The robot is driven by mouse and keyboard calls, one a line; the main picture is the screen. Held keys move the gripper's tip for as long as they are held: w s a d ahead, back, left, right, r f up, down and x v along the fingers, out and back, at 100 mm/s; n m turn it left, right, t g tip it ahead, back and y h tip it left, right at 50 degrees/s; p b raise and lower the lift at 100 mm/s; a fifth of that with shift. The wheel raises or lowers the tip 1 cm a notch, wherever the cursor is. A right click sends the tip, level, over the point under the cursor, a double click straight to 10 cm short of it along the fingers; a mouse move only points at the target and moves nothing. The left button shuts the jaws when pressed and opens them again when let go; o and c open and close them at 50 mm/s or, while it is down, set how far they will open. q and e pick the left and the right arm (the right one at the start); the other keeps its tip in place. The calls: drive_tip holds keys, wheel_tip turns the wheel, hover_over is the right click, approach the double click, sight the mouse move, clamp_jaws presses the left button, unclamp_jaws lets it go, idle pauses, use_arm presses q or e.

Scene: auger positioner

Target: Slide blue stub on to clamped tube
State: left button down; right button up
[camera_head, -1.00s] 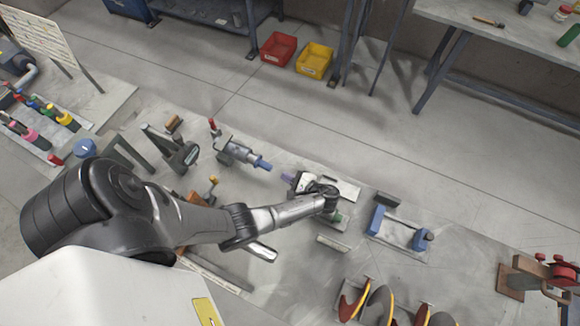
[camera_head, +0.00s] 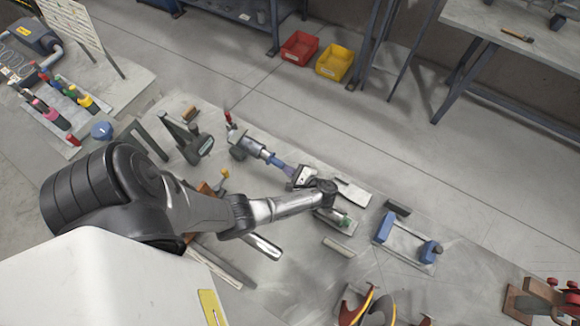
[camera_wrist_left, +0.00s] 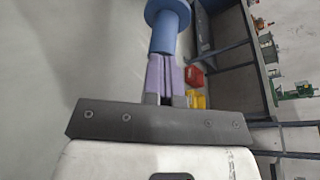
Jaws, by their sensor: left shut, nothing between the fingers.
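The blue stub (camera_head: 273,160) sits at the lower right end of the grey clamped tube (camera_head: 252,147) in the head view. In the left wrist view the blue stub (camera_wrist_left: 164,36) shows a wide round flange and a narrower barrel. My left gripper (camera_head: 287,169) has purple fingers, shut together with nothing between them. In the left wrist view the fingertips (camera_wrist_left: 161,62) are at the near end of the stub, seemingly touching it. The tube is hidden behind the stub in that view. How far the stub overlaps the tube cannot be told. My right gripper is not in view.
A dark stand (camera_head: 188,138) is left of the clamped tube. A blue-ended fixture (camera_head: 408,243) stands to the right. Colourful-handled tools (camera_head: 60,108) stand at the far left. Red (camera_head: 299,48) and yellow (camera_head: 334,62) bins are on the floor beyond the table.

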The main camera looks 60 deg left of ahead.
use_arm(q)
drive_tip(key=shift+s+a, duration=0.15)
drive_tip(key=shift+a, duration=0.1)
drive_tip(key=shift+s+a, duration=0.15)
drive_tip(key=shift+a, duration=0.1)
drive_tip(key=shift+f, duration=0.1)
drive_tip(key=shift+s+a+p, duration=0.1)
drive_tip(key=shift+p, duration=0.2)
drive_tip(key=shift+d, duration=0.2)
